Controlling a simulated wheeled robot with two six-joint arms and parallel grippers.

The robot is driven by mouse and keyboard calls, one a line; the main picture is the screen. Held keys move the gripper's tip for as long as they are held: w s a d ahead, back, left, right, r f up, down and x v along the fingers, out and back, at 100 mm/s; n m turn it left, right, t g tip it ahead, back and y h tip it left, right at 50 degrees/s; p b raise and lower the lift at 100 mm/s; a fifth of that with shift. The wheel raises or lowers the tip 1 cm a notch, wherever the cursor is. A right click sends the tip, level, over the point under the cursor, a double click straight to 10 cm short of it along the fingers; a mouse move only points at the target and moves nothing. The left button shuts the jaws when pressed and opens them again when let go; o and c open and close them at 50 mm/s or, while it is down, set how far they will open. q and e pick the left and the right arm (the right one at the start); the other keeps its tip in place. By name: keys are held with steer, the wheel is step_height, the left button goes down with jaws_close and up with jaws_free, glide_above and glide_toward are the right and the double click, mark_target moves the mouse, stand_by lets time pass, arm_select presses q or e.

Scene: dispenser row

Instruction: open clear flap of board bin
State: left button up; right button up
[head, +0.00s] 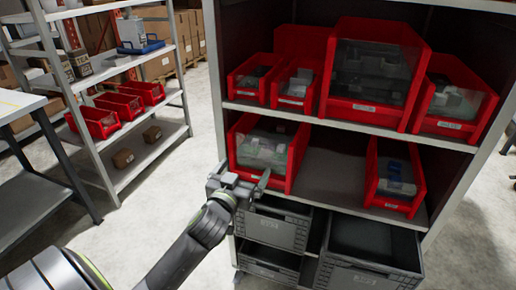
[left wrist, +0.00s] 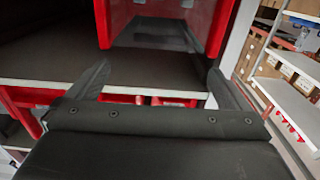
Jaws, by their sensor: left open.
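A red bin (head: 266,147) with a clear front flap (head: 262,151) sits at the left end of the lower shelf. Greenish, board-like contents show behind the flap, which looks closed; the label is too small to read. My left gripper (head: 240,177) is open and empty, just in front of this bin's lower front edge. In the left wrist view, the open fingers (left wrist: 158,84) point toward a red bin (left wrist: 102,22) with a grey panel between its walls. I see no contact with the flap. My right gripper is not in view.
More red bins (head: 371,108) stand on the upper shelf, and another (head: 395,183) at the lower shelf's right. Bare shelf (head: 335,175) lies between the lower bins. Dark crates (head: 275,230) sit below. A rack with red bins (head: 100,122) stands at the left.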

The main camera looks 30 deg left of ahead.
mark_target(259, 146)
arm_select(q)
steer(key=x, duration=1)
steer(key=shift+w+a, duration=0.15)
steer(key=shift+w, duration=0.1)
steer(key=c, duration=1.3)
steer(key=shift+f, duration=0.1)
